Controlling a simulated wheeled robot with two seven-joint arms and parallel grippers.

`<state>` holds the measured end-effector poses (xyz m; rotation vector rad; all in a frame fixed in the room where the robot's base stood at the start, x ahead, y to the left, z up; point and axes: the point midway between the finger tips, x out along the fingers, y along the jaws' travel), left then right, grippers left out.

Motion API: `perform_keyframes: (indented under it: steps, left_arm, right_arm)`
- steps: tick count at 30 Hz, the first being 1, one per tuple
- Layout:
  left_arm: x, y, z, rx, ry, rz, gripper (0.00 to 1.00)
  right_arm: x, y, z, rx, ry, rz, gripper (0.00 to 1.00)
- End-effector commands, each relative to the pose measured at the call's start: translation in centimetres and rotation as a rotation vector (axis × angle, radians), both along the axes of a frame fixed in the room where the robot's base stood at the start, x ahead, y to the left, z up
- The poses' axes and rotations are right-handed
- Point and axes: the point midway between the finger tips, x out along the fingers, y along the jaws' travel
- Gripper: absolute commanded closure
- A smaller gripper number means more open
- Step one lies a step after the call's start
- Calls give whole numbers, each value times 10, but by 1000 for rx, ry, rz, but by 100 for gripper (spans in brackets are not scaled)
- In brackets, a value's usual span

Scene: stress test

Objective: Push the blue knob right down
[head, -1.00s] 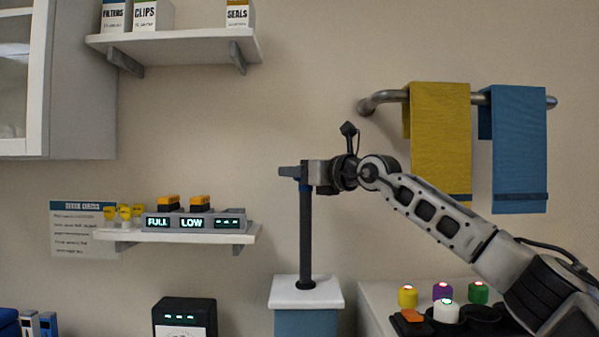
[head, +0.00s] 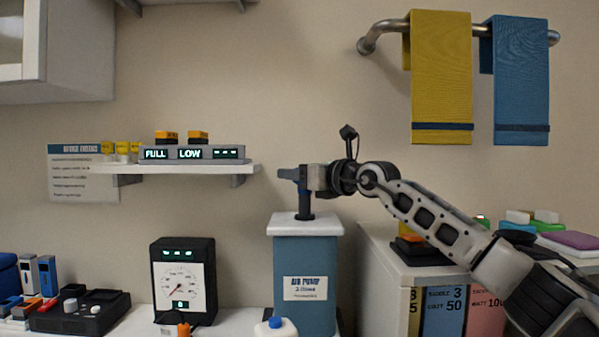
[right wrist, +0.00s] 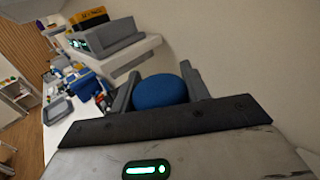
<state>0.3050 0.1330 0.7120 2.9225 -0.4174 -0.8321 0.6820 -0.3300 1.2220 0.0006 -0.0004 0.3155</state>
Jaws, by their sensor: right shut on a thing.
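The pump (head: 305,258) is a blue box with a white top (head: 290,227) and a label. A dark rod (head: 305,206) stands upright from its top, with only a short length showing. The blue knob (right wrist: 160,92) is at the rod's upper end and shows clearly in the right wrist view. My right gripper (head: 292,173) is shut on the knob, with one finger on each side of it, a short way above the pump's white top. In the head view the fingers hide most of the knob. My left gripper is not in view.
A wall shelf (head: 200,168) with a grey display unit is left of the pump. A black gauge box (head: 184,280) and a white bottle (head: 276,327) stand near the pump. A white cabinet (head: 385,262) is at its right. A towel rail (head: 383,30) hangs above.

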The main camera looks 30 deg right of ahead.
Motion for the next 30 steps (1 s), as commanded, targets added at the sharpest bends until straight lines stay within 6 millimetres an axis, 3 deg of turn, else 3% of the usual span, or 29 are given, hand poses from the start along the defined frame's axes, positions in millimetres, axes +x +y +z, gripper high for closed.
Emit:
perform_keyframes:
  steps: [6,7,9,20,23,30]
  left_arm:
    - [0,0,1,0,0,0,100]
    - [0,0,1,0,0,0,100]
    - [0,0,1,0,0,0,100]
    - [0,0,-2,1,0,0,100]
    - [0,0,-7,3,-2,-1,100]
    - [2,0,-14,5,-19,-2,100]
  right_arm:
    - [0,0,0,-3,3,-1,95]
    - [0,0,0,-3,3,-1,46]
    - [0,0,1,-3,2,-1,32]
    - [-5,-3,0,-1,0,-1,32]
    - [-18,-8,-1,-2,-1,-2,32]
    - [-71,-25,-3,-3,0,-4,32]
